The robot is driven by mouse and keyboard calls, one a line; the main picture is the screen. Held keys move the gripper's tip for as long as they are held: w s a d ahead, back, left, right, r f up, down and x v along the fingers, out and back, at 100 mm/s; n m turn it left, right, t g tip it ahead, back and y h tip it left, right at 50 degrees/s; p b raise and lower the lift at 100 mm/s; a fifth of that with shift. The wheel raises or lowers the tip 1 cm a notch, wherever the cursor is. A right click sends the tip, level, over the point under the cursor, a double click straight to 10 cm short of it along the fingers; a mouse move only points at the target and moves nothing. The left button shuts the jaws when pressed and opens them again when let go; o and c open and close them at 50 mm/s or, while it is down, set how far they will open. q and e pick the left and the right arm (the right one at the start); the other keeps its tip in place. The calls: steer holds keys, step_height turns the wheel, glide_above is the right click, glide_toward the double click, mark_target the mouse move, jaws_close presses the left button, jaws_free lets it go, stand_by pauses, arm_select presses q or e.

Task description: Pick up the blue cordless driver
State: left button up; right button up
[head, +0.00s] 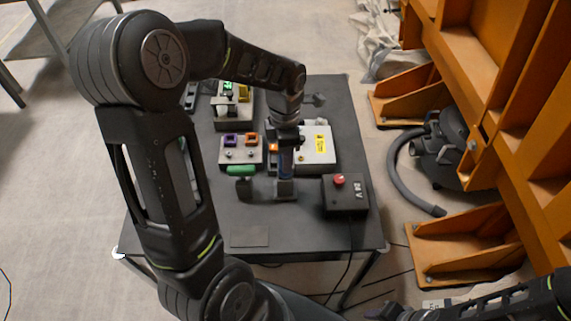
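The blue cordless driver (286,168) stands on the dark table, right of the middle, with its dark base (285,188) toward the front edge. My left gripper (285,143) is at the driver's upper end and hides it. The fingers are too small and too covered to show whether they are open, or closed on the driver. My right gripper (386,312) is partly in view at the bottom edge, away from the driver; its fingers are not clear.
A black box with a red button (345,194) stands to the right. Grey boxes (240,152) (319,148) stand behind. A flat dark plate (249,237) lies near the front edge. Orange steelwork (470,245) is beyond the table's right.

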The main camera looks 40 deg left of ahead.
arm_select(q)
jaws_close()
stand_by(0.5)
step_height(320, 180, up, 10)
steer(key=shift+r+b, duration=0.1)
steer(key=shift+b, duration=0.5)
stand_by(0.4)
